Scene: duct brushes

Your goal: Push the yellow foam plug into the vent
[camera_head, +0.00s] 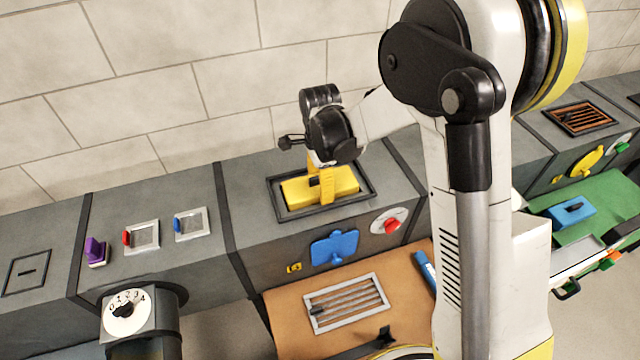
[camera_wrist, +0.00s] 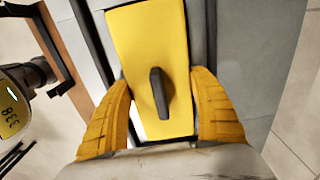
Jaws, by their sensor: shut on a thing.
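The yellow foam plug (camera_head: 343,183) is a flat block with a dark handle on top. It is at the dark-rimmed vent (camera_head: 283,213) on top of the grey duct, inside the rim's outline as seen in the head view. I cannot tell how deep it sits or whether it is slightly above the opening. My gripper (camera_head: 325,187) comes down over it, with yellow fingers at its sides. In the wrist view the plug (camera_wrist: 148,47) and its dark handle (camera_wrist: 160,93) lie between the two fingers of my gripper (camera_wrist: 160,85).
A blue cover (camera_head: 334,247) and a red knob (camera_head: 391,226) are on the duct's front. A brown bench (camera_head: 285,310) with a grille stands before it. A purple block (camera_head: 96,252) sits on the duct at left. A slatted vent (camera_head: 580,118) is at far right.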

